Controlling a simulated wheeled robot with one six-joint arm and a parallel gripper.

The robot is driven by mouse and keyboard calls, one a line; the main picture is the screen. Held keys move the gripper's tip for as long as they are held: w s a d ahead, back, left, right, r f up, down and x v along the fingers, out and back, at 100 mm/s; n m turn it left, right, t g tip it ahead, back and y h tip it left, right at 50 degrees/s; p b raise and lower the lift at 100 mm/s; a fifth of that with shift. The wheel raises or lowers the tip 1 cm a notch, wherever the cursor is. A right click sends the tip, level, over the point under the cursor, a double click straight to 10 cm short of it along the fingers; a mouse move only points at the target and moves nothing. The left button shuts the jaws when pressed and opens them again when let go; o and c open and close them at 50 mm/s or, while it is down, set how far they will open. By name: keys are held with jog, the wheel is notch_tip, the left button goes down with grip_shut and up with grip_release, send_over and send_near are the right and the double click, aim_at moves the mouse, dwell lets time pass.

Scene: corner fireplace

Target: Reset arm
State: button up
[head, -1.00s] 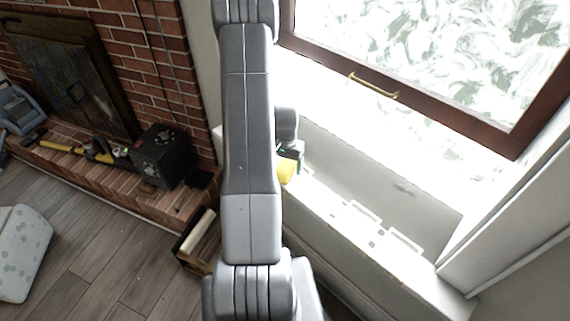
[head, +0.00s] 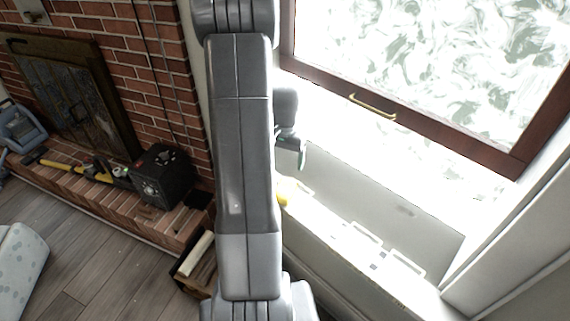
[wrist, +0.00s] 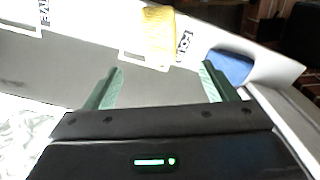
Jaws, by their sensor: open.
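My gripper shows in the wrist view (wrist: 160,88) with its two green fingers spread wide and nothing between them. In the head view my gripper (head: 301,158) is partly hidden beside my arm, above the bright window ledge. A yellow object (wrist: 158,35) lies on the ledge beyond the fingers; a small part of it also shows in the head view (head: 282,198), beside my arm. A blue object (wrist: 230,67) sits beyond the right finger in the wrist view. The fingers appear apart from both objects.
A window with a dark red frame (head: 420,126) and brass handle (head: 372,106) stands above the ledge. A brick hearth (head: 120,205) at left holds a black box (head: 163,177) and yellow-handled tools (head: 62,165). A wooden crate (head: 197,266) stands on the floor. Grey floor (head: 95,265) is open at lower left.

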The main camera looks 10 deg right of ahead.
aim_at(285, 186)
dwell(0.3)
notch_tip(285, 186, down, 12)
jog(key=shift+f+p, duration=0.1)
jog(key=shift+p, duration=0.2)
jog(key=shift+w+r, duration=0.1)
jog(key=shift+r, duration=0.8)
jog(key=shift+f, duration=0.1)
